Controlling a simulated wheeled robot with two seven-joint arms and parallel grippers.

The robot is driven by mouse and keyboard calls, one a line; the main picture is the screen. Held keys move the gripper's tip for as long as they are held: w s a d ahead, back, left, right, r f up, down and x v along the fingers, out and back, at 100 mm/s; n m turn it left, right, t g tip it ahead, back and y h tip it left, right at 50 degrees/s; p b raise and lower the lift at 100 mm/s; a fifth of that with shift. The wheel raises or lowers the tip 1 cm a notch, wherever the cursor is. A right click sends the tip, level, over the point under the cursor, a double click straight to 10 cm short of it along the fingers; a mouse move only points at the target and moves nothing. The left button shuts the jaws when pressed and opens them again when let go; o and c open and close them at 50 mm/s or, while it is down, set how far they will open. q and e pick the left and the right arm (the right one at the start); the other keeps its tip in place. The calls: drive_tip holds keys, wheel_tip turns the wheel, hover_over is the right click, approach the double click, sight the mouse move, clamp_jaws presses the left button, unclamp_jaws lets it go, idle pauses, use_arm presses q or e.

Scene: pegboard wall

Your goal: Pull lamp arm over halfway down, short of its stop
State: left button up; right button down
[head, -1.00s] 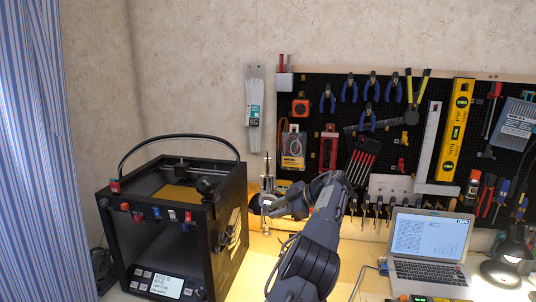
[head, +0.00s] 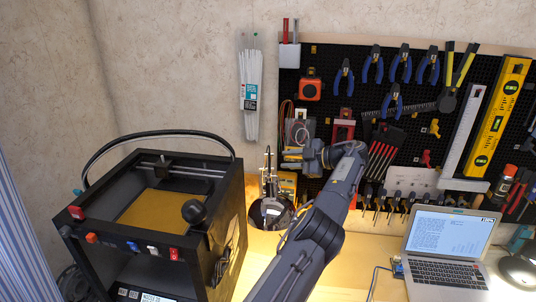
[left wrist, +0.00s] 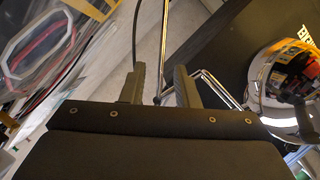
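The lamp (head: 268,182) stands between the printer and the pegboard, with thin metal arm rods and a round, shiny shade (head: 270,213) low down. My left gripper (head: 286,160) is just right of the upper lamp arm in the head view. In the left wrist view its two fingers (left wrist: 160,88) are apart. A thin lamp rod (left wrist: 163,45) shows in the gap between them; I cannot tell whether it touches a finger. More rods (left wrist: 222,92) run right, towards the chrome shade (left wrist: 283,85). My right gripper is not in view.
A black 3D printer (head: 165,215) stands close on the left. The pegboard (head: 330,60) with hanging tools is behind my left gripper. An open laptop (head: 447,250) is at the right on the bench. The bench in front of the lamp is partly clear.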

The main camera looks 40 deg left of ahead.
use_arm(q)
drive_tip(key=p+x, duration=0.1)
drive_tip(key=x, duration=0.6)
drive_tip(key=shift+s, duration=0.15)
drive_tip(key=shift+c, duration=0.3)
clamp_jaws()
